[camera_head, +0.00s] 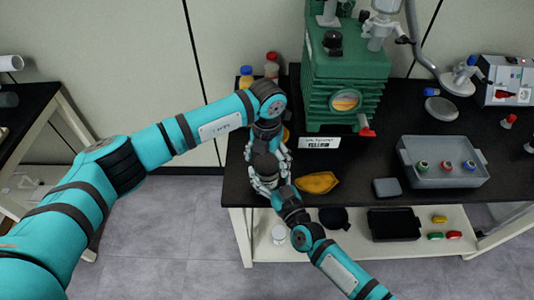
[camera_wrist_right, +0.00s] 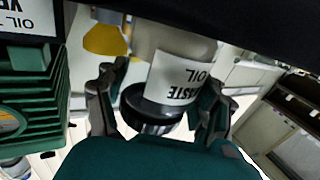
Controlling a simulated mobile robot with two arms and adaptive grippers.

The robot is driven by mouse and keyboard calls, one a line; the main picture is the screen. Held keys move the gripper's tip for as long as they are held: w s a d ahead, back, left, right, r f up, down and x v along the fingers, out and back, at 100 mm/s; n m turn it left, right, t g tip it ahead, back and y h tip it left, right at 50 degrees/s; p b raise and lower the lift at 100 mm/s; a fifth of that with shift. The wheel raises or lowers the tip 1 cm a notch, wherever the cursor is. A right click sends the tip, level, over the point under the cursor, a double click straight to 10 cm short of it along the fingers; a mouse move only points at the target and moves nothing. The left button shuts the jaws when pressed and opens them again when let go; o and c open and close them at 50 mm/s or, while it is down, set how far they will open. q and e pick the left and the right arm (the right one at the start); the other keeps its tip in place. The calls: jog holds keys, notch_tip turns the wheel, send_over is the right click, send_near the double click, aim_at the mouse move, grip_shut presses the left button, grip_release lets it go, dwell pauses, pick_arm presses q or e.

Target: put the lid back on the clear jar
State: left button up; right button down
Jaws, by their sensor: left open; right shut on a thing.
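The clear jar (camera_wrist_right: 185,48) carries a white label reading "OIL WASTE", upside down in the right wrist view. A black round lid (camera_wrist_right: 150,112) shows at its top end; I cannot tell whether it is fully seated. The dark lid (camera_head: 265,165) also shows in the head view between my two hands. My right gripper (camera_wrist_right: 166,85) has its fingers on both sides of the jar and is shut on it. My left gripper (camera_head: 264,150) is open, right above the lid, coming from behind. The jar's body is mostly hidden in the head view.
The green freeze dryer (camera_head: 345,75) stands just right of the hands. A yellow dish (camera_head: 316,182) and a grey tray (camera_head: 410,178) with several small coloured-capped vials lie further right. Bottles (camera_head: 271,66) stand behind my left forearm. The bench's left edge is close.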

pick_arm(q)
jog(key=shift+c, duration=0.2)
jog(key=c, duration=1.2)
jog(key=m, duration=0.5)
jog(key=shift+c, duration=0.3)
jog(key=o, duration=1.4)
notch_tip(320, 180, up, 12)
pick_arm(e)
jog(key=shift+c, duration=0.4)
grip_release()
